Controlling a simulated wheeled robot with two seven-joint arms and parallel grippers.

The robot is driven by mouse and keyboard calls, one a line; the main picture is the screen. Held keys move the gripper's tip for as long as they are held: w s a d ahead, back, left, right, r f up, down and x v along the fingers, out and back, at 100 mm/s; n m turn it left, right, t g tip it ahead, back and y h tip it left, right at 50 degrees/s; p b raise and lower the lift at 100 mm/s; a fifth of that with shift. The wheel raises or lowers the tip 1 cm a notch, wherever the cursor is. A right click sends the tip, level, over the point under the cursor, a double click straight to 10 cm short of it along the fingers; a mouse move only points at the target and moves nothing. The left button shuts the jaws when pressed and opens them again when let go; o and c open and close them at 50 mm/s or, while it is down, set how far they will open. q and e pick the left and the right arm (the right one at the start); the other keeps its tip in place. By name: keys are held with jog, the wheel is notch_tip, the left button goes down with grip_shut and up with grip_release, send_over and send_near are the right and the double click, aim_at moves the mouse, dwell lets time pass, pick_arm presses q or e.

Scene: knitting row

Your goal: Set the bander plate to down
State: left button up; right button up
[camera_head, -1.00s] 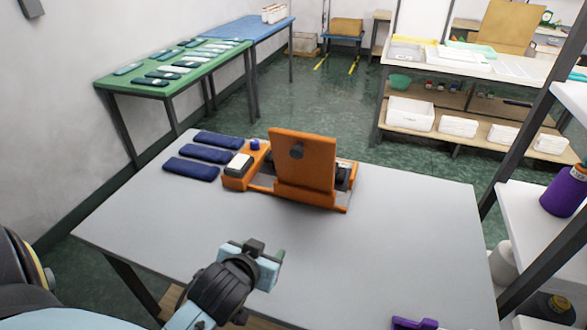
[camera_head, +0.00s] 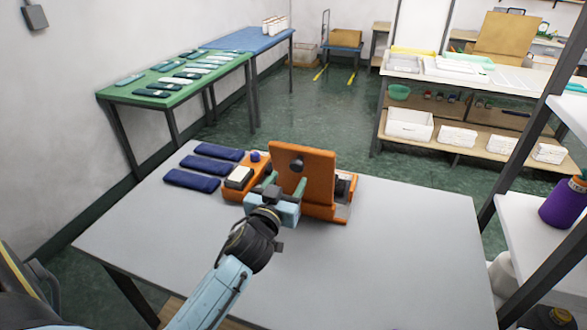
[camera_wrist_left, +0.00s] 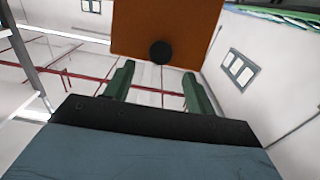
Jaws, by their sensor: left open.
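The orange bander (camera_head: 237,193) stands on the grey table. Its orange plate (camera_head: 303,175) is raised and leans slightly back, with a dark round knob (camera_head: 296,164) on its face. My left gripper (camera_head: 287,186) is in front of the plate, its green fingers apart and pointing at it, just below the knob. In the left wrist view the plate (camera_wrist_left: 165,22) and knob (camera_wrist_left: 160,52) are ahead of the open fingers (camera_wrist_left: 157,82), with nothing between them. The knob appears apart from both fingers. My right gripper does not show.
Several dark blue folded pieces (camera_head: 205,166) lie left of the bander on the grey table (camera_head: 350,265). The table's front and right are clear. A white shelf rack (camera_head: 545,190) with a purple bottle (camera_head: 563,205) stands at the right.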

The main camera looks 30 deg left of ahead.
aim_at(296, 167)
pick_arm(q)
jog(key=x, duration=0.5)
jog(key=shift+w, duration=0.2)
grip_shut()
